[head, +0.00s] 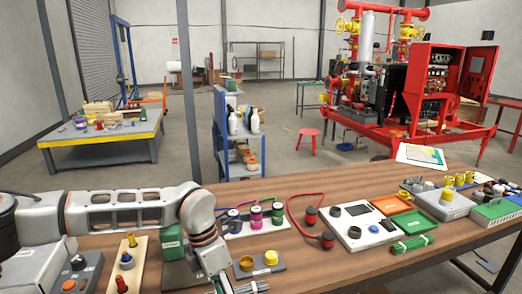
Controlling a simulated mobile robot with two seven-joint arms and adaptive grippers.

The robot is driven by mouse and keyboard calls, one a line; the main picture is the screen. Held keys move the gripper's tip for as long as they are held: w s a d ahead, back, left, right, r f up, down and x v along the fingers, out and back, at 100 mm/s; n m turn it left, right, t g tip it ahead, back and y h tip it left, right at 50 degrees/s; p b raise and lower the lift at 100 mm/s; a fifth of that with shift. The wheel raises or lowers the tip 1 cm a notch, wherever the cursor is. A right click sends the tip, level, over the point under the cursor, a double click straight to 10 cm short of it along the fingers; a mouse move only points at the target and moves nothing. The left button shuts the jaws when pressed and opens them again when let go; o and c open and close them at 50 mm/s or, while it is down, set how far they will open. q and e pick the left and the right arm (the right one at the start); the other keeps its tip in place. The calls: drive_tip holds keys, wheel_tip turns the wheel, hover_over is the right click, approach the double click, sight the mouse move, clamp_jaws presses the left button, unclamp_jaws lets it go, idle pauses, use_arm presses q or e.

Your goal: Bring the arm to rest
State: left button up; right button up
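My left arm (120,208) reaches in from the left, above the wooden workbench (320,270). Its forearm lies nearly level, and the wrist bends down toward the bottom edge of the head view. My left gripper (240,287) is at that edge, mostly cut off, near a grey plate (258,264) with two yellow round parts. Whether its fingers are open or shut does not show. My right arm and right gripper are out of view.
Below the forearm stand a wooden strip with knobs (127,265) and a green-topped block (172,243). Behind the wrist is a panel with coloured plugs (256,220). A white box (363,230), trays and a grey case (444,203) fill the right. Bare wood shows at the front right.

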use_arm(q)
drive_tip(key=s+d+r+n+g+h, duration=0.1)
drive_tip(key=s+d+g+h, duration=0.2)
drive_tip(key=s+d+h, duration=0.8)
drive_tip(key=s+d+r+n+h, duration=0.35)
drive_tip(key=d+r+n, duration=0.35)
drive_tip(key=d, duration=0.6)
drive_tip(key=w+a+r+n+t+h, duration=0.35)
drive_tip(key=w+n+t, duration=0.25)
drive_tip(key=n+t, duration=0.3)
drive_tip(key=w+a+f+n+t+y, duration=0.6)
drive_tip(key=a+f+n+t+y, duration=0.2)
drive_tip(key=a+f+n+t, duration=0.55)
drive_tip(key=s+a+f+n+g+y, duration=0.3)
drive_tip(key=s+a+f+n+y, duration=0.2)
drive_tip(key=a+f, duration=0.4)
drive_tip(key=s+a+f+n+g+y, duration=0.3)
drive_tip(key=s+a+f+n+y, duration=0.2)
drive_tip(key=f, duration=0.8)
drive_tip(key=s+a+n, duration=0.2)
drive_tip(key=s+a, duration=0.2)
drive_tip(key=a, duration=0.1)
drive_tip(key=shift+s+a+g, duration=0.2)
drive_tip(key=shift+a+g, duration=0.05)
drive_tip(key=shift+g, duration=0.1)
